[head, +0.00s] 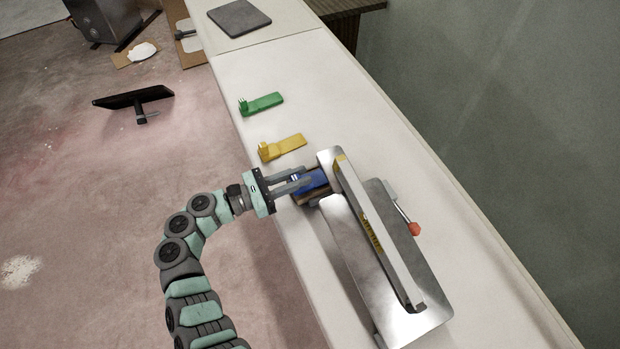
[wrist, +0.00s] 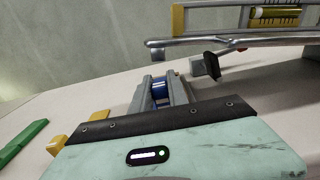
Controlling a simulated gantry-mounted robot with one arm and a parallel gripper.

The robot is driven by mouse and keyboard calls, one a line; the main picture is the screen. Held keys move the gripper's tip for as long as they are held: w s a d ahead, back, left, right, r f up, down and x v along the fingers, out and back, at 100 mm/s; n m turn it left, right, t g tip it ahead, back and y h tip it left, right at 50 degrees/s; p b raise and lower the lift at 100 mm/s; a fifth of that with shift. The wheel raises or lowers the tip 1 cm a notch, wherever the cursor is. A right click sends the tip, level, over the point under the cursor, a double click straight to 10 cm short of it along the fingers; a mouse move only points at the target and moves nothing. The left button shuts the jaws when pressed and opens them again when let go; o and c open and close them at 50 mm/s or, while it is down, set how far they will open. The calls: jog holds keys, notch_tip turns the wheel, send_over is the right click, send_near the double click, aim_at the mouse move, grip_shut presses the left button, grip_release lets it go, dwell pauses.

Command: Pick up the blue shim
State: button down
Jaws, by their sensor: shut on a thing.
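In the wrist view the blue shim (wrist: 160,88) shows between the two grey fingers (wrist: 162,95). My gripper is shut on it. The shim's far end is partly hidden by the fingers and the bar. I cannot tell whether it is clear of the counter. A brownish block (head: 309,200) shows just beneath it.
A yellow shim (head: 284,147) and a green shim (head: 262,103) lie on the white counter (head: 310,75). A long bar (head: 370,230) and a metal plate (head: 400,320) lie to the right. A red-tipped tool (head: 414,229) lies beyond them. A dark pad (head: 239,18) lies at the far end.

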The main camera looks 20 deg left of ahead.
dwell(0.4)
jog(key=shift+r, duration=0.55)
jog(key=r, duration=0.1)
jog(key=p, duration=0.1)
jog(key=r, duration=0.1)
jog(key=shift+s+a+r, duration=0.3)
jog(key=b+v, duration=0.3)
jog(key=v, duration=1.4)
jog(key=shift+s+a, duration=0.1)
